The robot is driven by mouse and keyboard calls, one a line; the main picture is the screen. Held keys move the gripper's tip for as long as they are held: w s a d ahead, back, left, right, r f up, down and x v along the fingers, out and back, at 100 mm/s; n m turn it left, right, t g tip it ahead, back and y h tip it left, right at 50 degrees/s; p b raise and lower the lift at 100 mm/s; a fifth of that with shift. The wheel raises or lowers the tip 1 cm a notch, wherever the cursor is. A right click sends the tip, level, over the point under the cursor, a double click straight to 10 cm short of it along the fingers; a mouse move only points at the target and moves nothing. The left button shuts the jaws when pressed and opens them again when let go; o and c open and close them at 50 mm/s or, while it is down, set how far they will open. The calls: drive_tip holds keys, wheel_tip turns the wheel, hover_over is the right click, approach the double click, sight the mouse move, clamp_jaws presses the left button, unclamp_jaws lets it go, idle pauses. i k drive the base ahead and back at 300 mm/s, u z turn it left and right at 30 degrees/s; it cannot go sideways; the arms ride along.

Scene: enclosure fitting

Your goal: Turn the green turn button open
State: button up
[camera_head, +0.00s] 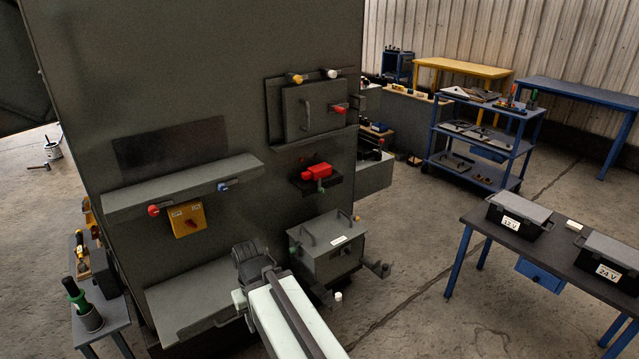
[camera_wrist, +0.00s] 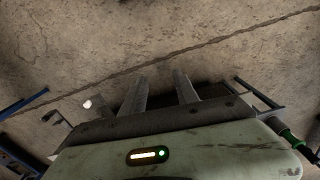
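A small green part (camera_head: 293,250), seemingly the green turn button, shows at the left edge of the low grey box (camera_head: 328,262) on the cabinet front in the head view. It is too small to tell which way it is turned. My gripper (camera_wrist: 160,82) shows in the wrist view with two grey fingers apart and nothing between them, above bare concrete floor. In the head view my arm reaches up from the bottom, its dark end just left of the box. The fingertips do not show clearly there. The green part is not recognisable in the wrist view.
The cabinet (camera_head: 230,60) carries a grey shelf (camera_head: 180,188), a yellow plate (camera_head: 187,220), a red-handled part (camera_head: 317,171) and a small door (camera_head: 305,108). A lower ledge (camera_head: 190,295) lies left of my arm. A dark table (camera_head: 540,238) with black cases stands right; floor between is clear.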

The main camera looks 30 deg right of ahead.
sight(321, 190)
drive_tip(key=u, duration=0.05)
drive_tip(key=i, duration=1.45)
